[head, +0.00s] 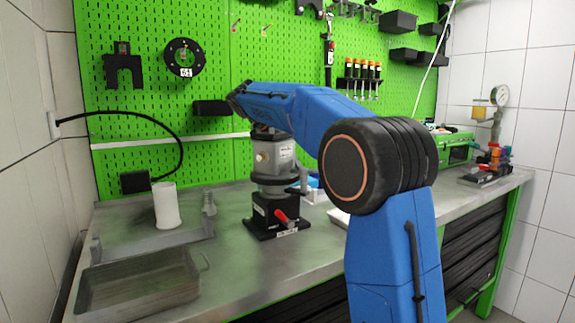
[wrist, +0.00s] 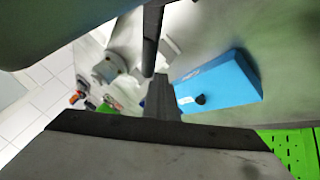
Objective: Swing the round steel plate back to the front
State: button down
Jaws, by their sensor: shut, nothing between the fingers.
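The pump testbench stand (head: 274,160) is a grey metal cylinder on a black base with a red handle (head: 281,215). A round steel rim (head: 272,179) shows below the cylinder; I cannot tell for sure whether it is the plate, or which way it is swung. My blue arm reaches across in front of the bench, its end above and behind the stand. My gripper's tip is hidden in the head view. In the wrist view my gripper (wrist: 155,74) is shut, its two dark fingers close together with nothing between them. A blue box (wrist: 222,82) lies beyond the fingers.
A white cylinder (head: 167,206) and a metal tray (head: 140,283) are on the bench at left. A gauge (head: 499,96) and a colourful valve piece (head: 492,160) are at right. A green pegboard with tools stands behind.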

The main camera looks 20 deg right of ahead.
jog(key=shift+s+d+m+g, duration=0.9)
jog(key=shift+s+d+m, duration=0.3)
jog(key=shift+s+m, duration=0.15)
jog(key=shift+s+d+m+g+y, duration=0.2)
jog(key=shift+s+d+m+g, duration=0.15)
jog(key=shift+s+d+m, duration=0.4)
jog(key=shift+s+d+m+g+y, duration=0.2)
jog(key=shift+s+m+g, duration=0.25)
jog(key=shift+s, duration=0.55)
